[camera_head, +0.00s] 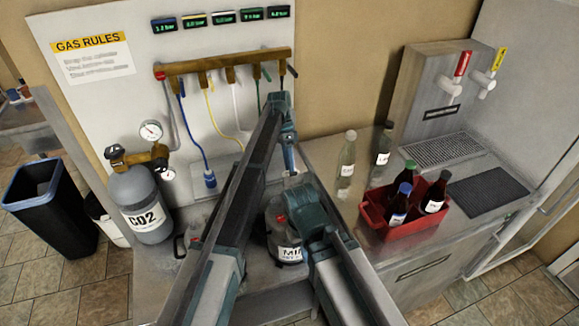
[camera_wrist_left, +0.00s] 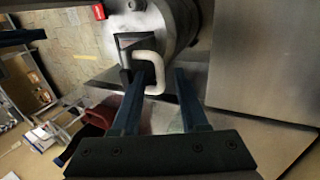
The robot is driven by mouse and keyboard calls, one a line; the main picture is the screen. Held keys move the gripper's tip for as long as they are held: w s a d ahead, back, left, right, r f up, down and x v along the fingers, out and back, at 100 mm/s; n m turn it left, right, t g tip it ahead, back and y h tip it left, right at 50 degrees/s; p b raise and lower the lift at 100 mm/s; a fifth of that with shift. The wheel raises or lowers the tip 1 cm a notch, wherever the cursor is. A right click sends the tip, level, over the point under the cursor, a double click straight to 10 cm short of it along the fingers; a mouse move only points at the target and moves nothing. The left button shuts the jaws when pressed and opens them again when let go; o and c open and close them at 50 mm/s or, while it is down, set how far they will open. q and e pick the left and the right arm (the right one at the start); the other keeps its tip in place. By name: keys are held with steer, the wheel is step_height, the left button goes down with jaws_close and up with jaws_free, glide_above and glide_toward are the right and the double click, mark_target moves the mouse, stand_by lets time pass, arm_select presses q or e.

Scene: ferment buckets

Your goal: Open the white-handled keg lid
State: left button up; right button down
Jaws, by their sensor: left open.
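The white handle (camera_wrist_left: 161,72) shows in the left wrist view as a bent loop on a dark bracket at the metal keg (camera_wrist_left: 180,22). My left gripper (camera_wrist_left: 159,74) is open, its two dark blue fingers reaching toward the handle. The handle lies at the fingertips, partly between them; I cannot tell whether they touch. In the head view, a labelled metal keg (camera_head: 287,252) stands on the counter, partly covered by my arms. A second keg (camera_head: 196,232) is mostly hidden behind my arm. I cannot see the white handle there.
A CO2 cylinder (camera_head: 141,203) stands left of the kegs. A red crate (camera_head: 376,222) of bottles and a clear bottle (camera_head: 347,160) stand to the right. Gas hoses hang from the brass manifold (camera_head: 222,64) behind. A tap tower (camera_head: 430,85) stands at back right.

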arm_select(q)
steer(key=s+r+p, duration=0.2)
steer(key=s, duration=0.6)
steer(key=s+r+p, duration=0.3)
steer(key=s, duration=0.5)
steer(key=shift+a, duration=0.2)
steer(key=shift+a, duration=0.1)
